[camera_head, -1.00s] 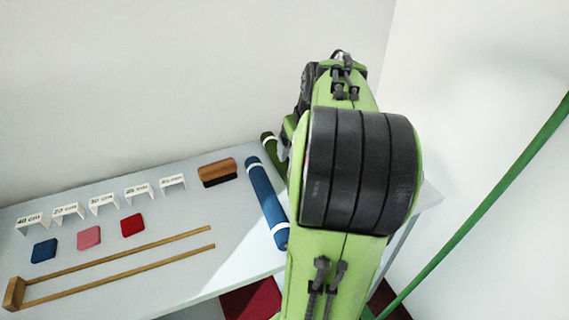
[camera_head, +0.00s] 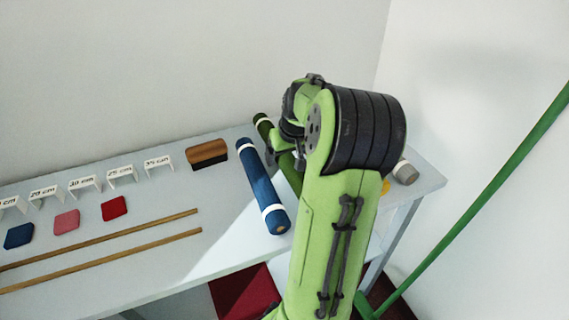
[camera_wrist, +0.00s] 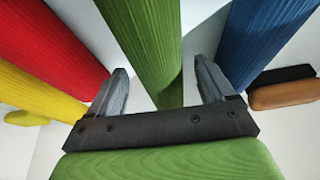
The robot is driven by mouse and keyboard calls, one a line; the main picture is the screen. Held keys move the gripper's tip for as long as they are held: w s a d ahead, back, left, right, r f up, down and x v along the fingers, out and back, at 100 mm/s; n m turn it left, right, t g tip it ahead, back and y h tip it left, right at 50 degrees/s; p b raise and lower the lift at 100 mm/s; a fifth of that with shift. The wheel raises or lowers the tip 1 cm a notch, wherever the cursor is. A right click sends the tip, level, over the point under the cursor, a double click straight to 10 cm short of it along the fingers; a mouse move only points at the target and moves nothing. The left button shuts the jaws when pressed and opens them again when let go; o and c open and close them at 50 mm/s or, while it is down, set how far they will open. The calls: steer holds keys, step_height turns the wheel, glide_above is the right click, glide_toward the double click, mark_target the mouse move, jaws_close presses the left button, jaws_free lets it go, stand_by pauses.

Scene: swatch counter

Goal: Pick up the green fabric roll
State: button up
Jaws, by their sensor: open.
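The green fabric roll (camera_wrist: 148,35) runs lengthwise between my gripper's two fingers in the wrist view, with bare gaps on both sides. My gripper (camera_wrist: 160,72) is open, and nothing is clamped in it. In the head view the green fabric roll (camera_head: 264,128) lies on the table beside the blue roll, and my arm hides much of it. I cannot tell how far the fingertips reach down beside the roll.
A blue roll (camera_head: 260,184) lies close to the left of the green one. Red (camera_wrist: 50,45) and yellow (camera_wrist: 35,92) rolls lie on its other side. A wooden-backed block (camera_head: 207,153), colored swatches (camera_head: 114,208) and wooden rods (camera_head: 110,258) lie further left on the table (camera_head: 150,220).

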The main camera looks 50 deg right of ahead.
steer(key=shift+c, duration=0.4)
steer(key=c, duration=1.3)
step_height(320, 180, up, 10)
steer(key=p, duration=0.4)
